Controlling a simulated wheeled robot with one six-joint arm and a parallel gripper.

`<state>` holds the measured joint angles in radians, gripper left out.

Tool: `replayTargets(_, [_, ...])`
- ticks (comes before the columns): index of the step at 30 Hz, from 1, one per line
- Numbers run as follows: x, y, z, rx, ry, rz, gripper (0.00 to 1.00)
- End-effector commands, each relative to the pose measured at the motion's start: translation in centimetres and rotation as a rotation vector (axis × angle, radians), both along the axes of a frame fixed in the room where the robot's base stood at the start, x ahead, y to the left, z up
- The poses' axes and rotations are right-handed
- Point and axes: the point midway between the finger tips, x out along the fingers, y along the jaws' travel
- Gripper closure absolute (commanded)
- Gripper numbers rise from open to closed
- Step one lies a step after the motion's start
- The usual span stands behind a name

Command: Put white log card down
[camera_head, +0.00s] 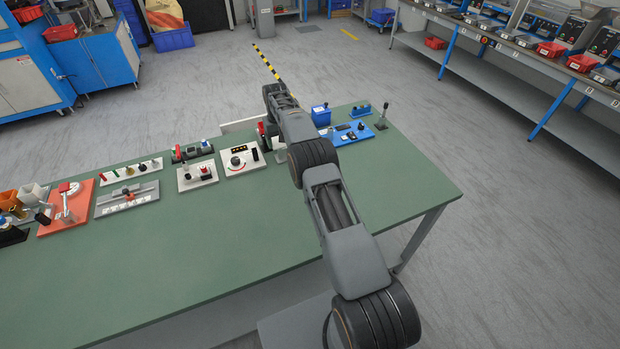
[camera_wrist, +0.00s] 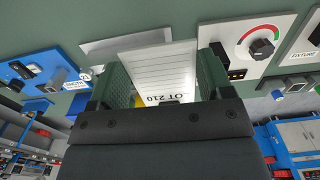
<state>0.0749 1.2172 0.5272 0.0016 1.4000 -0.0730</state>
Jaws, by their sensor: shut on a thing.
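The white log card (camera_wrist: 160,62) has ruled lines and printed text, partly cut off, that reads "OT 210". In the wrist view it stands between the two green-padded fingers of my gripper (camera_wrist: 162,68), which is shut on it. The lower part of the card is hidden behind the gripper body. In the head view my arm reaches over the back of the green table (camera_head: 200,235), and the gripper is mostly hidden by the arm. I cannot tell whether the card touches the table.
A pale flat plate (camera_wrist: 115,42) lies beside the card in the wrist view. A white panel with a dial (camera_head: 243,160) stands left of my arm, and a blue board with small parts (camera_head: 347,134) lies right of it. The table's front is clear.

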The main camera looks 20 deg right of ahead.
Motion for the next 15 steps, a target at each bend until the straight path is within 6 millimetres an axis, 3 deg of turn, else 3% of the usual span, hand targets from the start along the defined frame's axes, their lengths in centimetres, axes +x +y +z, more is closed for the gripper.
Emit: replayTargets(15, [0.3, -1.3, 0.7, 0.000, -0.004, -0.002, 0.53])
